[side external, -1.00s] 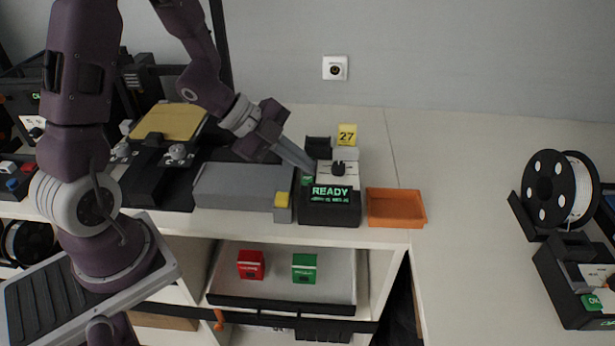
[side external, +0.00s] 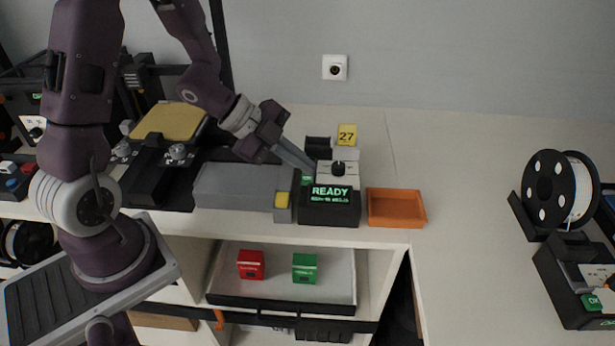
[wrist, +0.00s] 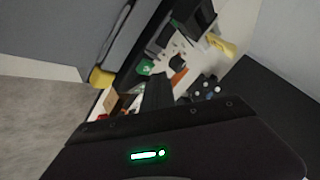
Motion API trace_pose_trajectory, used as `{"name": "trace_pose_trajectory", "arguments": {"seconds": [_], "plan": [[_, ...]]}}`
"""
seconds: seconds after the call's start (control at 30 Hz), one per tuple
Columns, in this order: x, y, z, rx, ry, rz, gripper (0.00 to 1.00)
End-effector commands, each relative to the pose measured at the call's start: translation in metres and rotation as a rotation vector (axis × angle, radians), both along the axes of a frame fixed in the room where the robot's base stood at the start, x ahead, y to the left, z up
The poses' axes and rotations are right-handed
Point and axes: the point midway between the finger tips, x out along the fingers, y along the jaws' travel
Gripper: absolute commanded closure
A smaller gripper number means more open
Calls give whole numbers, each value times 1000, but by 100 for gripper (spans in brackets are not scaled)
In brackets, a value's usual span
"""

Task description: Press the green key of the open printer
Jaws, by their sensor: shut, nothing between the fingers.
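The open printer has a yellow bed (side external: 170,121) on a black base at the left of the bench. A black control box (side external: 329,207) stands to its right, with a lit display reading READY in green. A green key (side external: 307,181) sits on the box's left side, just above the display; it seems to show in the wrist view too (wrist: 146,67). My gripper (side external: 312,168) is shut and empty, its tips pointing down and right just above the green key. Whether they touch the key cannot be told. In the wrist view the dark fingers (wrist: 158,92) end near the key.
A grey box (side external: 240,186) with a yellow button lies left of the control box. An orange tray (side external: 396,207) is right of it. An open drawer (side external: 332,290) below holds a red and a green box. Another control box (side external: 575,280) with a green key stands far right.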

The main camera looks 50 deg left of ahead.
Motion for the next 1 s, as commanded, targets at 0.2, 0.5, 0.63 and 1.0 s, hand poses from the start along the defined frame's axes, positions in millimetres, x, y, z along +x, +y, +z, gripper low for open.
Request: {"name": "trace_pose_trajectory", "arguments": {"seconds": [0.2, 0.5, 0.63, 1.0], "plan": [[0, 0, -6, -1, 0, 1, 100], [0, 0, -7, 0, 0, 0, 100], [0, 0, -8, 1, 0, -1, 100], [0, 0, -13, 0, 0, 0, 100]]}}
